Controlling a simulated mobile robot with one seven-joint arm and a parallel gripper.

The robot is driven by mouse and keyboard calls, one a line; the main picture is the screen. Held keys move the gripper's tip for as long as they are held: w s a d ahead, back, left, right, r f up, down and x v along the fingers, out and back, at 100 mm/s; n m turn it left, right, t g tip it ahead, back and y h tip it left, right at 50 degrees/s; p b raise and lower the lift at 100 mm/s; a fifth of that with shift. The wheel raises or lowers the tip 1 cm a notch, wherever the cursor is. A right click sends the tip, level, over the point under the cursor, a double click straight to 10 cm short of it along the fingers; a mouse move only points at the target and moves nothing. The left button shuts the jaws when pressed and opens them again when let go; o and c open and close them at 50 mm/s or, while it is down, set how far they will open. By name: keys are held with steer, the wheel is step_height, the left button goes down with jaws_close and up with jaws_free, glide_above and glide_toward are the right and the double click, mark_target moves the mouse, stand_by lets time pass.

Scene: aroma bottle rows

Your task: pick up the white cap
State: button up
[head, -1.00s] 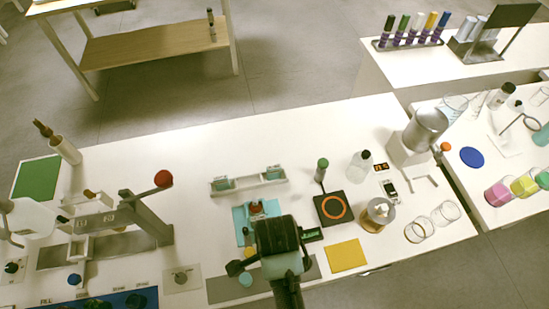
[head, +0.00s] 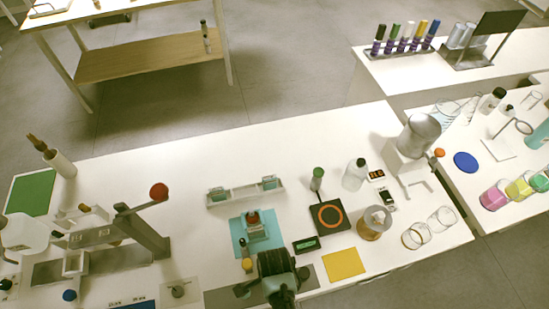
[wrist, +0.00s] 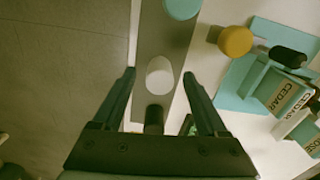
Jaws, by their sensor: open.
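The white cap (wrist: 159,76) is on a grey strip (wrist: 166,32) in the wrist view. It appears between the two fingertips of my gripper (wrist: 159,72), with a gap on either side. My gripper is open and holds nothing; the height of the fingertips above the cap is hard to tell. In the head view my gripper (head: 272,284) is over the front edge of the table, and the white cap is hidden there. A teal cap (wrist: 183,6) and a black cap (wrist: 154,116) are on the same strip, on either side of the white cap.
An orange-yellow cap (wrist: 235,41) and a teal stand with bottles labelled CEDAR (wrist: 289,95) are to the right of the strip. A yellow square (head: 343,263) and a black pad with an orange ring (head: 329,217) lie nearby. The floor drops away left of the strip in the wrist view.

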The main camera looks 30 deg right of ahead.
steer(key=shift+f, duration=0.2)
jaws_close()
stand_by(0.3)
steer(key=shift+r, duration=0.2)
